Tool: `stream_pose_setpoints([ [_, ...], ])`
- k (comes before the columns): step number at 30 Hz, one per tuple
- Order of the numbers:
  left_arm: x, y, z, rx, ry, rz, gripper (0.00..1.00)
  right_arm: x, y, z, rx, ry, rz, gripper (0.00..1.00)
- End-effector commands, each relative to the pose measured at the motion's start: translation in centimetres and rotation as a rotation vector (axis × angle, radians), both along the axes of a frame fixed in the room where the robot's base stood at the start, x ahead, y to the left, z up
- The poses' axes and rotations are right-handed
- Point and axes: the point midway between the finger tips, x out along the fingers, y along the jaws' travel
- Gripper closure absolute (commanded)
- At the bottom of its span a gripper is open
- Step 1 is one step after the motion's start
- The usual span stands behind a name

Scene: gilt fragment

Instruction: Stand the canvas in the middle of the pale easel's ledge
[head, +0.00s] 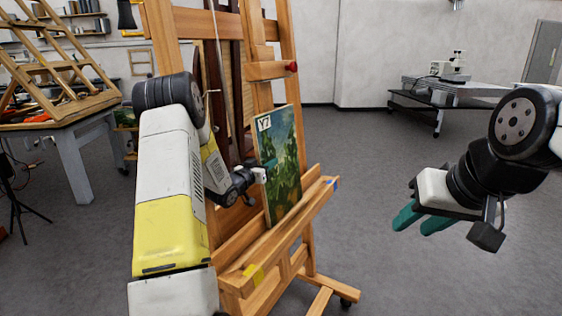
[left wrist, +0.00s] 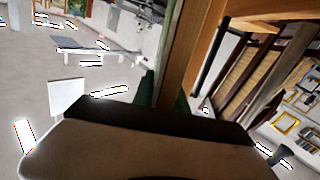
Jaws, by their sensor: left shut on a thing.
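The canvas (head: 281,165), a green landscape with a white "Y7" label, is upright at the pale wooden easel (head: 160,22). Its lower edge is at the easel's ledge (head: 312,204), around the middle of its length; I cannot tell whether it touches. The ledge has yellow tape near its left end and blue tape near its right end. My left gripper (head: 262,174) is shut on the canvas's left edge. Its green fingers (left wrist: 165,92) show partly in the left wrist view, around a thin edge. My right gripper (head: 420,222) is open and empty, right of the easel.
A wooden workbench (head: 70,125) with a tilted wooden frame stands at the left. A dark wheeled table (head: 425,105) with equipment stands at the back right. Floor between the easel and my right arm is clear. The easel's wheeled foot (head: 335,290) sticks out at the bottom.

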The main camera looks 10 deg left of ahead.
Motion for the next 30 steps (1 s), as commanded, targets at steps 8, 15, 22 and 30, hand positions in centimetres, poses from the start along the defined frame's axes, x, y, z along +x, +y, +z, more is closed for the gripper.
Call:
stream_pose_setpoints([
  [8,0.1,0.1,-0.2,0.0,-0.004,0.0,1.0,0.0,0.0,0.0,0.0,0.0,0.0,0.64],
  [15,0.0,0.1,-0.2,0.0,-0.004,0.0,0.64,0.0,0.0,0.0,0.0,0.0,0.0,0.64],
  [22,0.0,0.1,-0.3,-0.001,-0.002,0.0,0.56,0.0,0.0,0.0,0.0,0.0,0.0,0.64],
  [30,-1.4,0.7,-0.4,-0.001,0.002,0.002,0.56,0.0,0.0,0.0,0.0,0.0,0.0,0.64],
])
